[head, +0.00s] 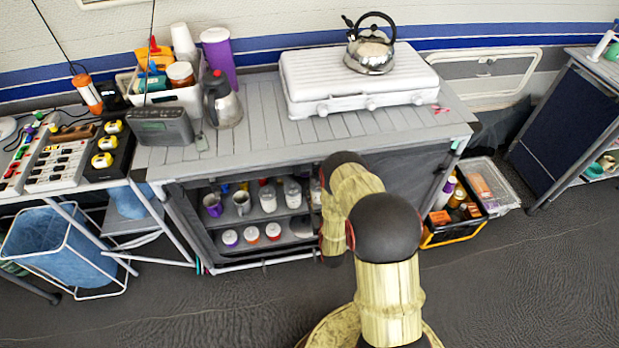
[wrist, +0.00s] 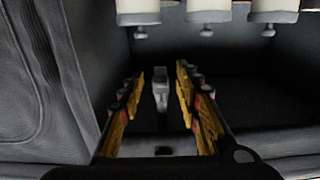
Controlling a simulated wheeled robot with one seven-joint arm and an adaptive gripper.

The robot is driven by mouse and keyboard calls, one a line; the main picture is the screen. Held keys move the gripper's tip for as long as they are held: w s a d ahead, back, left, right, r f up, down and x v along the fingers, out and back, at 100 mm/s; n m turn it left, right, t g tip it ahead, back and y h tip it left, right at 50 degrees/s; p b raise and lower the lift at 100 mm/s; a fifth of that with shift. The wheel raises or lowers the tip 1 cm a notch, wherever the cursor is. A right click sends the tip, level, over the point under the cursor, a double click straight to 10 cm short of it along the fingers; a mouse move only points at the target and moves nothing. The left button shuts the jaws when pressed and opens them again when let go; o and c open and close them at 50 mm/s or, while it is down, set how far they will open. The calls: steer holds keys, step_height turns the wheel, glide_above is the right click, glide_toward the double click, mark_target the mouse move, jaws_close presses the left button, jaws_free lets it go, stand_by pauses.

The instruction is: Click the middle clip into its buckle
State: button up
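My gripper (wrist: 160,88) is open in the wrist view, with one dark and yellow finger on each side. A small grey piece (wrist: 161,92) stands upright between the fingers, with a gap on both sides; I cannot tell whether it is a buckle or a clip. Three white pieces with grey lower ends and small knobs hang in a row at the top edge: left (wrist: 139,13), middle (wrist: 208,12) and right (wrist: 274,12). Their tops are cut off, and I cannot tell whether they are the clips. In the head view my arm hides the gripper.
The cabinet under the worktop (head: 290,133) has open shelves with mugs and jars (head: 268,197). A stove with a kettle (head: 370,45) stands on top. An orange-edged crate (head: 455,232) and a clear box (head: 492,186) stand right of it. The floor in front is clear.

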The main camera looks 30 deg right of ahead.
mark_target(313, 181)
steer(key=b+x, duration=0.1)
steer(key=x, duration=0.1)
steer(key=r+b+x, duration=0.1)
steer(key=x, duration=0.5)
steer(key=shift+r+b, duration=0.15)
steer(key=shift+b, duration=0.25)
steer(key=shift+c, duration=0.8)
jaws_close()
